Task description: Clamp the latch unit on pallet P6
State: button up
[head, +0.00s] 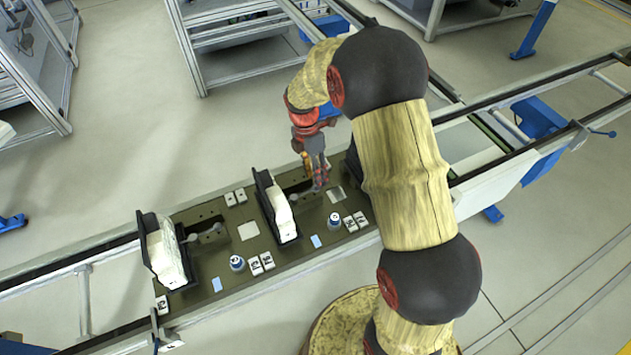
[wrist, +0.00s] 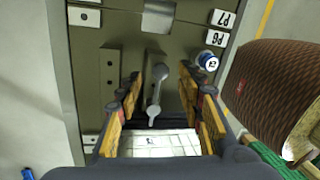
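My gripper (head: 317,184) is over the middle nest of the line in the head view. In the wrist view its fingers (wrist: 160,105) are apart, with yellow pads. The white latch unit (wrist: 158,143) shows at the bottom of the wrist view, and as a white block in a black holder (head: 283,212) in the head view. The label P6 (wrist: 211,37) is at the upper right.
A second white unit (head: 165,252) with its own lever (head: 190,239) stands to the left. A blue-and-white round button (wrist: 208,61) sits beside P6, with P7 (wrist: 222,18) beyond. Conveyor rails (head: 95,245) run along the line. Metal frames (head: 235,45) stand behind, across open floor.

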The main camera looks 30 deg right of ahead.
notch_tip(320, 180, up, 8)
jog(key=w, duration=0.1)
jog(key=shift+w+a+r, duration=0.15)
jog(key=shift+w+r, duration=0.05)
jog(key=shift+w, duration=0.1)
dwell(0.4)
